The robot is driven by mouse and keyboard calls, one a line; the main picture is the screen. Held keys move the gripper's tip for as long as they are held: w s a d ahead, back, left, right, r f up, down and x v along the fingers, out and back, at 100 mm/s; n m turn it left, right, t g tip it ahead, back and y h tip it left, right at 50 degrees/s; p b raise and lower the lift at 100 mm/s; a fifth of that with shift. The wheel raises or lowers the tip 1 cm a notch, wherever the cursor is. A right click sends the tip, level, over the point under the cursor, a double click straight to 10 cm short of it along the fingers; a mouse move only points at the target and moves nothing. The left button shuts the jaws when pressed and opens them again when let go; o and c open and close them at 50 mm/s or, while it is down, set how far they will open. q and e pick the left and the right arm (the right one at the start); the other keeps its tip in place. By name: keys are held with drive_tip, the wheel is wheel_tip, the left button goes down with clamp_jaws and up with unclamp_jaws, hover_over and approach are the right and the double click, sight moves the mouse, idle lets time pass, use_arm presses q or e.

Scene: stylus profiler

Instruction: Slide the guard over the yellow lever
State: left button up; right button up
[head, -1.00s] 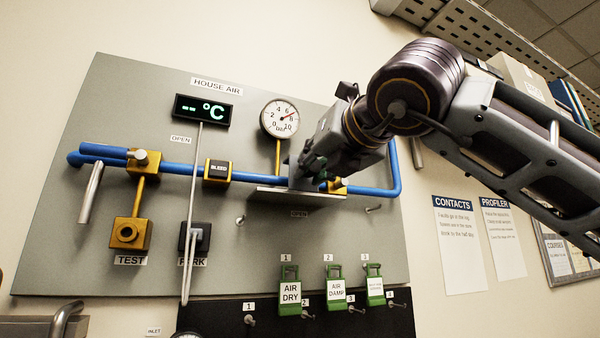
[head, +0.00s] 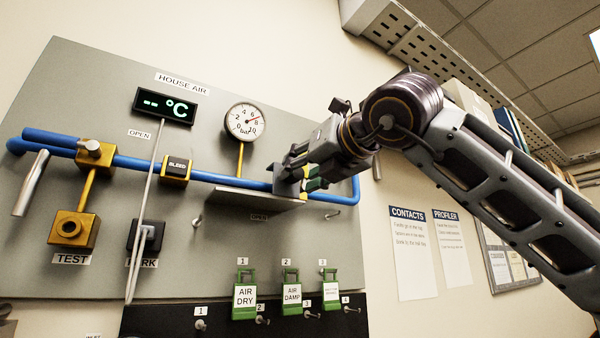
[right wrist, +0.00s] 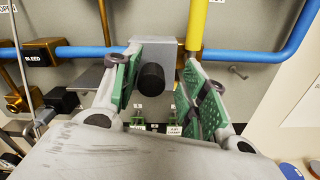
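The guard is a grey plate with a black round knob (right wrist: 152,77). In the head view the guard (head: 287,181) sits on the blue pipe at the right end of a grey shelf. The yellow lever (right wrist: 197,25) stands just right of the guard in the right wrist view and does not look covered; in the head view it is mostly hidden by the fingers. My right gripper (right wrist: 165,88) is open, its green-padded fingers either side of the knob with gaps showing. It also shows in front of the guard in the head view (head: 308,168). My left gripper is not in view.
The grey shelf (head: 235,198) projects below the pipe (head: 225,180). A gauge (head: 245,121) and display (head: 164,106) are above, with a BLEED block (head: 175,170) to the left. Green tags (head: 244,297) hang below. The panel right of the shelf is mostly clear.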

drive_tip(key=shift+s+f, duration=0.1)
drive_tip(key=shift+s, duration=0.25)
drive_tip(key=shift+s+d, duration=0.15)
drive_tip(key=shift+s, duration=0.1)
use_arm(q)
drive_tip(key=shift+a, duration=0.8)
use_arm(e)
drive_tip(key=v, duration=1.1)
drive_tip(key=shift+w, duration=0.2)
